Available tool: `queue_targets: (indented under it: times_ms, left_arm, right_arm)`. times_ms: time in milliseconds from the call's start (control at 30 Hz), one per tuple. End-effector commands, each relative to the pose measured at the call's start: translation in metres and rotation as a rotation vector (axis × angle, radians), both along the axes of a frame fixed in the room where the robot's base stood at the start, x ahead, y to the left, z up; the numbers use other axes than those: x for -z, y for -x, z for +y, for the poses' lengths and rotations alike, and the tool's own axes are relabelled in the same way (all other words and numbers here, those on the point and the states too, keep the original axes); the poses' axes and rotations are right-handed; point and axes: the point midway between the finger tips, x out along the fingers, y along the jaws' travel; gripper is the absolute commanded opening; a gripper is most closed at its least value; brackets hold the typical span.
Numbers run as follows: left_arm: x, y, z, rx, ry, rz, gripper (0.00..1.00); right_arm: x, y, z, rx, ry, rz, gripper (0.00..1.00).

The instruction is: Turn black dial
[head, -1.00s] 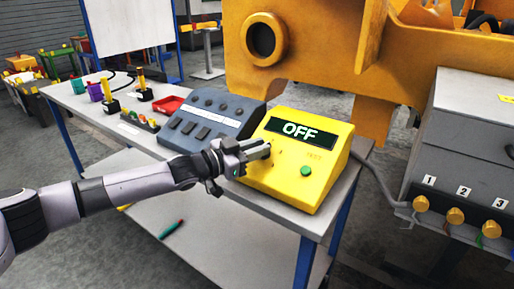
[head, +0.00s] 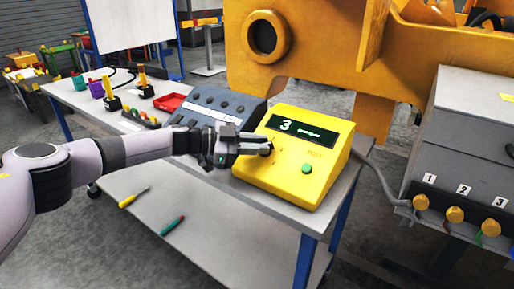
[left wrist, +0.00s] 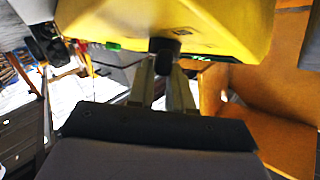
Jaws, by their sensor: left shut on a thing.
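The yellow box (head: 318,187) stands at the right end of the table, with a dark display (head: 301,131) that reads 3 beside small green text. My left gripper (head: 262,147) is at the left part of its sloped face. It is shut on the black dial (left wrist: 163,45), which shows between the two fingertips in the left wrist view; in the head view the fingers mostly hide it. A green button (head: 306,169) sits to the right of the fingers. My right gripper is in neither view.
A grey-blue box with dark keys (head: 233,104) stands left of the yellow box. A red tray (head: 170,103) and joysticks are further left on the table (head: 90,107). A large orange casting (head: 335,50) rises behind. A grey cabinet (head: 465,140) stands right.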

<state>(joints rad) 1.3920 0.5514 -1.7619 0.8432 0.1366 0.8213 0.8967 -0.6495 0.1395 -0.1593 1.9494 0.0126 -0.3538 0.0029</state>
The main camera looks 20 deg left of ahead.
Motion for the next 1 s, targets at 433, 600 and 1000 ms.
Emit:
queue_targets:
  times_ms: [433,600,1000]
  left_arm:
    - [0.004,-0.001,0.002,0.104,-0.062,-0.017,0.0]
    - [0.004,-0.001,0.002,0.111,-0.065,-0.018,0.0]
    - [0.004,-0.001,0.001,0.112,-0.064,-0.017,0.4]
  right_arm:
    - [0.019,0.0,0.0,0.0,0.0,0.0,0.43]
    - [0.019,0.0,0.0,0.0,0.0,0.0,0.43]
    - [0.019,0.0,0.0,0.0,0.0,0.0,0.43]
